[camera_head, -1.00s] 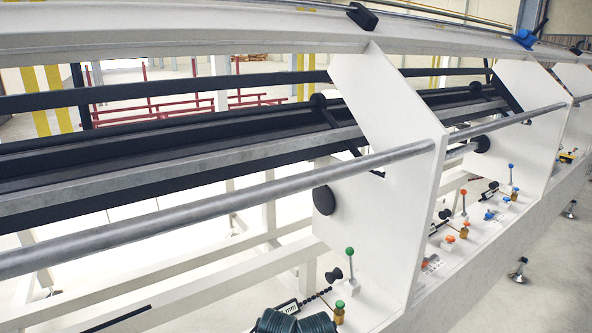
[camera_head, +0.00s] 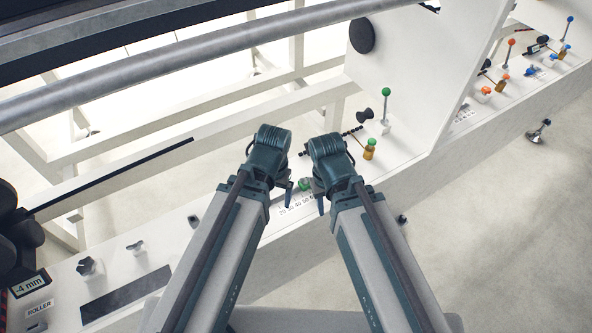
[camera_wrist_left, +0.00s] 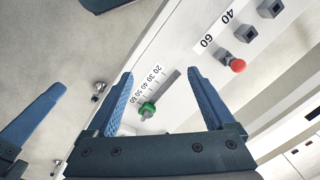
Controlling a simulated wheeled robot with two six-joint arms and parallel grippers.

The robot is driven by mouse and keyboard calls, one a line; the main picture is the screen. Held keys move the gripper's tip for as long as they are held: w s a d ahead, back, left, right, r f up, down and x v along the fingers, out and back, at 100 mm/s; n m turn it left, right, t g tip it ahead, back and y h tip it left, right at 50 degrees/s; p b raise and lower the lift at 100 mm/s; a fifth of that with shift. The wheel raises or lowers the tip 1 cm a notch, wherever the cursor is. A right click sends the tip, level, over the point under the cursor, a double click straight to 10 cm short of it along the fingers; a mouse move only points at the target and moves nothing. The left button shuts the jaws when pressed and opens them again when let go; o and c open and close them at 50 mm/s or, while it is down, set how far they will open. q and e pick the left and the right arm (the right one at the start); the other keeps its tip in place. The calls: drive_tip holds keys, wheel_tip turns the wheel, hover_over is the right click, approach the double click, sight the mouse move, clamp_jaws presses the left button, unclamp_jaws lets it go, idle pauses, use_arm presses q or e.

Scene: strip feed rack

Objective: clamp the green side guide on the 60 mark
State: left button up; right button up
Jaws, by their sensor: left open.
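The green side guide (camera_head: 305,184) is small and sits at the scale strip on the white rail, between my two arms. In the left wrist view the green guide (camera_wrist_left: 148,109) is at the lower end of a slot beside the scale (camera_wrist_left: 148,83), near the 50 and 60 marks; its exact mark cannot be read. My left gripper (camera_head: 288,190) is open and empty; in its wrist view the two blue fingers (camera_wrist_left: 163,90) stand either side of the guide, apart from it. My right gripper (camera_head: 318,196) is beside it; its opening is unclear.
A green-balled lever (camera_head: 386,93) and a bottle with a green cap (camera_head: 370,148) stand beyond the grippers. A white upright plate (camera_head: 425,70) rises behind. A dark knob (camera_head: 87,266) is at left. A red button (camera_wrist_left: 237,65) shows in the wrist view.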

use_arm(q)
drive_tip(key=w+a+r+n, duration=0.1)
drive_tip(key=w+a, duration=0.2)
drive_tip(key=a, duration=0.1)
drive_tip(key=n+p, duration=0.2)
drive_tip(key=n, duration=0.3)
hover_over(305, 180)
drive_tip(key=shift+w+r+h, duration=0.2)
drive_tip(key=shift+r+h, duration=0.2)
drive_tip(key=shift+f+b, duration=0.1)
drive_tip(key=shift+b, duration=0.2)
wheel_tip(305, 180, down, 14)
drive_tip(key=b, duration=1.3)
drive_tip(key=shift+r+b, duration=0.2)
drive_tip(key=shift+b, duration=0.1)
drive_tip(key=shift+c, duration=0.3)
